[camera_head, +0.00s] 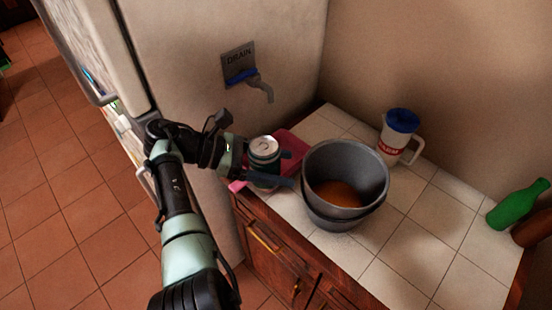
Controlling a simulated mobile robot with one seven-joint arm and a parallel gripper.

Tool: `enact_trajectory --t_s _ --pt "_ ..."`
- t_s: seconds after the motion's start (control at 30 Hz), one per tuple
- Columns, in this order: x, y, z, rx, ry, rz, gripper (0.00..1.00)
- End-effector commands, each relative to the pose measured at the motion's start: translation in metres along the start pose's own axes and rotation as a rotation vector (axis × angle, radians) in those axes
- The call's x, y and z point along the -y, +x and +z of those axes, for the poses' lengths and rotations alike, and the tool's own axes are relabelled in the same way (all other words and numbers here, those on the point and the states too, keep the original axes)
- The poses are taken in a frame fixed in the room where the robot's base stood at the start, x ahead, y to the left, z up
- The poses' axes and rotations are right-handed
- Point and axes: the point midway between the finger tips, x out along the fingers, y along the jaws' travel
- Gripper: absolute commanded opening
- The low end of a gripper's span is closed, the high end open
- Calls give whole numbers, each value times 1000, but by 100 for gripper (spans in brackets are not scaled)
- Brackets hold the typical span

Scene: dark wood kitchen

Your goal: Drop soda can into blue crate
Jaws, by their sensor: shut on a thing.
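A dark green soda can (264,152) with a silver top stands upright between the fingers of my gripper (287,169). My gripper reaches in from the left and is shut on the can, at the counter's left end beside a grey pot. The can's lower part is partly hidden by a finger, so I cannot tell if it touches what is below. No blue crate shows in this view.
A pink-red flat item (291,142) lies under and behind the can. The grey pot (347,213), with brown contents, stands close to its right. Further right are a white pitcher with blue lid (400,137) and a green bottle (517,205). The tiled floor (65,200) at left is clear.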

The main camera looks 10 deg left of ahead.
Motion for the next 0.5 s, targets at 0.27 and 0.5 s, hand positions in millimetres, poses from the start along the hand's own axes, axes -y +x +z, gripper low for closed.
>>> enact_trajectory --t_s 0.27,0.5 --pt "26 12 -23 -3 -61 134 10" --pt "59 29 -56 -5 -154 352 10"
